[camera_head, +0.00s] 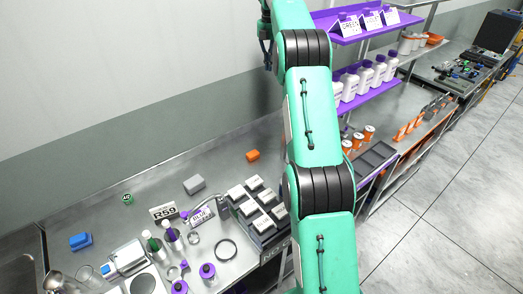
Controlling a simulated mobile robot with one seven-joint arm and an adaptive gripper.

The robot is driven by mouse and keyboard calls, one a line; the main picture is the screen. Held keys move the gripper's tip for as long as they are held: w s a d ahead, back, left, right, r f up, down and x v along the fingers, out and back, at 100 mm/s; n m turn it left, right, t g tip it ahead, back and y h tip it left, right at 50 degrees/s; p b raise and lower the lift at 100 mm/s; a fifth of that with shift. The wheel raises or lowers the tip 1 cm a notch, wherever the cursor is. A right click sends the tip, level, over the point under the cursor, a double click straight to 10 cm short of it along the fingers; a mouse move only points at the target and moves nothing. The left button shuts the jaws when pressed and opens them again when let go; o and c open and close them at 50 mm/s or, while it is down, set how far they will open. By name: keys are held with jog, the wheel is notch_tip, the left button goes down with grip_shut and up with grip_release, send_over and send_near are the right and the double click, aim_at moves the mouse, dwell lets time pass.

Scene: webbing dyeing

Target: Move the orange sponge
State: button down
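A small orange block (252,155), which looks like the orange sponge, lies on the steel counter (225,165) near its back edge, left of my arm. It stands apart from the things around it. My green arm rises through the middle of the view and leaves at the top edge.
A grey block (194,185) lies left of the orange one; a tray of pale blocks (262,205) stands in front. A blue block (80,241) is far left. Purple shelves (365,95) with white bottles stand right. Bare counter surrounds the orange block.

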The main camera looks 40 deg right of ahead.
aim_at(230, 170)
notch_tip(230, 170, down, 38)
jog(key=shift+f, duration=0.1)
notch_tip(230, 170, down, 10)
jog(key=shift+r, duration=0.1)
jog(key=shift+a+r+p, duration=0.1)
jog(key=shift+a+p, duration=0.25)
jog(key=shift+a, duration=1.65)
jog(key=shift+a, duration=0.15)
jog(key=a+b, duration=0.2)
jog(key=a, duration=1.8)
jog(key=shift+b, duration=0.4)
